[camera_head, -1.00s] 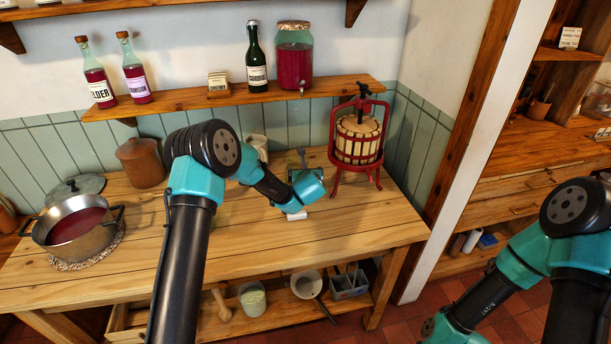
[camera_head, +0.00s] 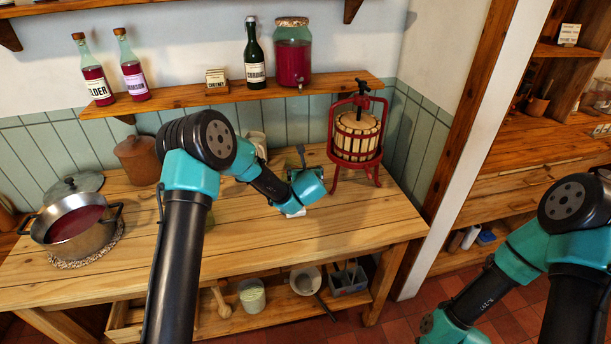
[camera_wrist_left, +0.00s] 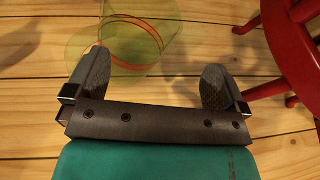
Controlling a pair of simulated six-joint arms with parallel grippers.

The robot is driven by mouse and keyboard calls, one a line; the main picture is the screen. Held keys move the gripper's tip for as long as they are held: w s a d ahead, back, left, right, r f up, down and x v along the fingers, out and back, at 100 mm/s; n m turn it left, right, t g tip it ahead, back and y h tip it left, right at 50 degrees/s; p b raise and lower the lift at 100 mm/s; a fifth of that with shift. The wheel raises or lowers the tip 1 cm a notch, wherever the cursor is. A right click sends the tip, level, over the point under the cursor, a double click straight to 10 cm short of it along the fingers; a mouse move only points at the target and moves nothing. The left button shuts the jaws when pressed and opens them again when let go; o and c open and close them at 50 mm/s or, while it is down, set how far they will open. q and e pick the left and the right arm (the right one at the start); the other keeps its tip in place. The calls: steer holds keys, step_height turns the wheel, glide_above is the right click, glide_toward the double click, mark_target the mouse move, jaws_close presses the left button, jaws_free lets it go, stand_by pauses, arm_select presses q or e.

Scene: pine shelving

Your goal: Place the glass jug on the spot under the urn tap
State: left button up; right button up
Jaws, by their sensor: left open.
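The glass jug (camera_wrist_left: 122,42), clear greenish with an orange rim line, shows in the left wrist view at the upper left, just beyond my left gripper (camera_wrist_left: 152,76). The fingers are apart and nothing is visibly held between them. In the head view my left wrist hides most of the jug. The urn (camera_head: 293,55) is a glass jar of red liquid on the wall shelf. Its small tap (camera_head: 301,87) is at its lower front. The spot under the tap cannot be made out clearly. My right arm is at the right; its gripper is out of frame.
A red-framed fruit press (camera_head: 357,137) stands right of my left gripper; its red leg (camera_wrist_left: 290,45) shows close in the wrist view. The wall shelf (camera_head: 190,102) overhangs the bench. A pot (camera_head: 75,222) sits at left. The front bench is clear.

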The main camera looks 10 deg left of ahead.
arm_select(q)
steer(key=v, duration=1.7)
steer(key=shift+r, duration=0.15)
steer(key=shift+s+d, duration=0.1)
